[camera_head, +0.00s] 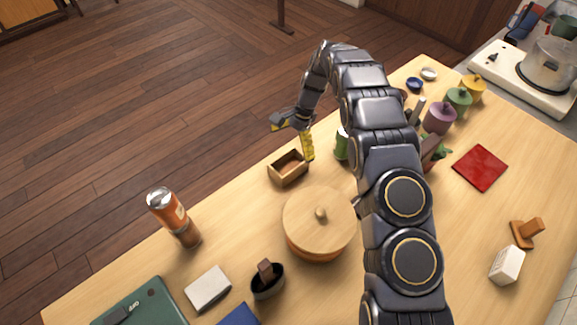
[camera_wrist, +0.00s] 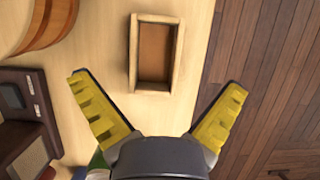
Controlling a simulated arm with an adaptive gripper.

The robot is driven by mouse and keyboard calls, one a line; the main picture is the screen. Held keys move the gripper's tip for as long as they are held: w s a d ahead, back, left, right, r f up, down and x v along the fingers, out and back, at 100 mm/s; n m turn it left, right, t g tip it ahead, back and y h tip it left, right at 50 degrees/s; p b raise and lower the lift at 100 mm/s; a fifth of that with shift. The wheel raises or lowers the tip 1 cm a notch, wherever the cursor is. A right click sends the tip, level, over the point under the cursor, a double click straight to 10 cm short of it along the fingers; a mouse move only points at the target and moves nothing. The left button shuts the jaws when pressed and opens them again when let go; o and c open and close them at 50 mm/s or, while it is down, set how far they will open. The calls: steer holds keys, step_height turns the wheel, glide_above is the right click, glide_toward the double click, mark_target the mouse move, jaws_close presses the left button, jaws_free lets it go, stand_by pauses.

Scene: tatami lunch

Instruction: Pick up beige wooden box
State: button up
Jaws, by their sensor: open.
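The beige wooden box (camera_head: 289,175) is a small open-topped rectangular box near the table's far edge. In the wrist view the box (camera_wrist: 136,55) lies beyond my fingertips, around the line between them, with its brown inside bottom showing and nothing in it. My gripper (camera_head: 292,139) is open and empty, with yellow fingers spread wide. In the head view it is close to the box, at its upper right. In the wrist view the gripper (camera_wrist: 160,85) has one finger to the lower left of the box and one to the lower right. I see no contact with the box.
A round wooden pot with a lid (camera_head: 318,215) stands just below the box in the head view. A green can (camera_head: 342,143), partly hidden by my arm, stands to its right. The table edge runs close behind the box.

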mark_target(285, 171)
steer(key=x, duration=0.5)
steer(key=d+x, duration=0.1)
steer(key=x, duration=0.1)
steer(key=shift+w+f, duration=0.1)
steer(key=shift+f, duration=0.25)
steer(key=c, duration=1.1)
